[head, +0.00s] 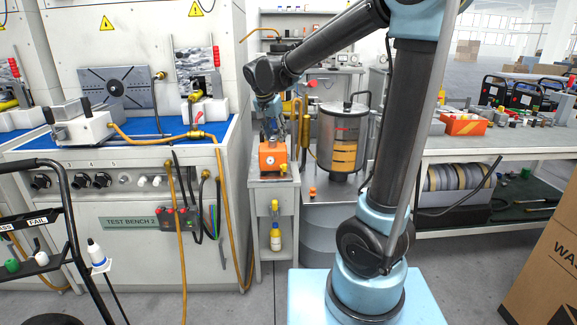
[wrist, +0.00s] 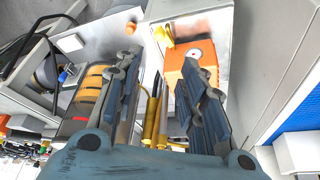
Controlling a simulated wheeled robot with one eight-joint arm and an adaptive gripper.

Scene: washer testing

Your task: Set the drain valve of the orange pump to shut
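The orange pump (head: 268,160) stands on a narrow grey cabinet between the test bench and a steel drum.
The steel drum (head: 342,140) with an orange band stands close right of the pump. Test bench 2 (head: 150,235) with hanging hoses (head: 182,240) is close on the left. A carton (head: 545,260) is at front right.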

